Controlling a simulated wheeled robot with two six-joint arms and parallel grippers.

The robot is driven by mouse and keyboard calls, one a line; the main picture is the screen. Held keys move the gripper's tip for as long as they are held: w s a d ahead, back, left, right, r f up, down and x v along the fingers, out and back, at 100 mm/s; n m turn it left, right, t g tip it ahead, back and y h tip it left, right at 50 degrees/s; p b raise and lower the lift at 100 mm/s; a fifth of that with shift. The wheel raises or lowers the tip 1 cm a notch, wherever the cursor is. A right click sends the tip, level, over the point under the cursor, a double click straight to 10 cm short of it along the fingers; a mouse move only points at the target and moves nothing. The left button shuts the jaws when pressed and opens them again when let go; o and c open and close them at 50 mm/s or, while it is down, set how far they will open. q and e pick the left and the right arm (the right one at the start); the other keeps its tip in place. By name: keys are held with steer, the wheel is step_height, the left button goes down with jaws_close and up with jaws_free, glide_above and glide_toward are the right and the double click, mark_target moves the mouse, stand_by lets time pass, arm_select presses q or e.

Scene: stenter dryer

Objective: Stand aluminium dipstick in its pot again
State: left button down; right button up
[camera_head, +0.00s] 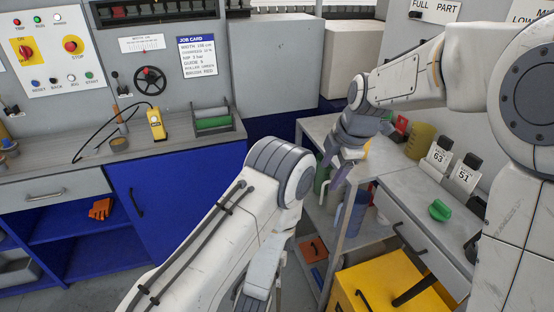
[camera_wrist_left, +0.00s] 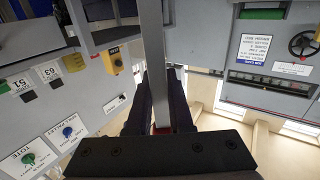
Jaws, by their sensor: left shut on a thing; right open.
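In the left wrist view a flat, silver-grey bar, which looks like the aluminium dipstick (camera_wrist_left: 155,60), runs from the top edge down between the dark fingers of my left gripper (camera_wrist_left: 160,112). The gripper is shut on it. Both ends of the bar are out of sight. In the head view my left arm bends down at the bottom centre, and its gripper and the dipstick cannot be made out. My right gripper (camera_head: 336,178) is open, pointing down by the side bench.
A yellow pendant control (camera_head: 156,124) and a green roller tray (camera_head: 213,122) are on the left counter. The side bench holds a yellow beaker (camera_head: 420,140), cards marked 63 and 51, and a green knob (camera_head: 440,210). A blue jug (camera_head: 354,214) stands on the shelf below. A yellow box (camera_head: 385,288) is at the bottom right.

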steer(key=w+d+n, duration=0.3)
steer(key=w+n, duration=0.2)
steer(key=w, duration=0.1)
steer(key=s+a+r+n+g, duration=0.1)
steer(key=s+a+n, duration=0.1)
steer(key=a, duration=0.3)
steer(key=s+a+r+n+g+h, duration=0.1)
steer(key=s+a+r+n, duration=0.1)
steer(key=s+a+n, duration=0.1)
steer(key=s+a+r+n+g, duration=0.1)
steer(key=s+a+n, duration=0.1)
steer(key=s+a, duration=0.3)
steer(key=shift+s+a+r+n+h, duration=0.1)
steer(key=shift+a+r+n+h, duration=0.1)
steer(key=shift+a, duration=0.35)
steer(key=shift+a+r+n+h, duration=0.1)
steer(key=shift+a+r+n, duration=0.1)
steer(key=shift+a, duration=0.3)
steer(key=shift+s+a, duration=0.15)
steer(key=shift+s, duration=0.1)
step_height(320, 180, down, 12)
steer(key=shift+r, duration=0.1)
steer(key=shift+c, duration=0.3)
jaws_close()
arm_select(q)
steer(key=c, duration=0.7)
jaws_free()
steer(key=shift+c, duration=0.2)
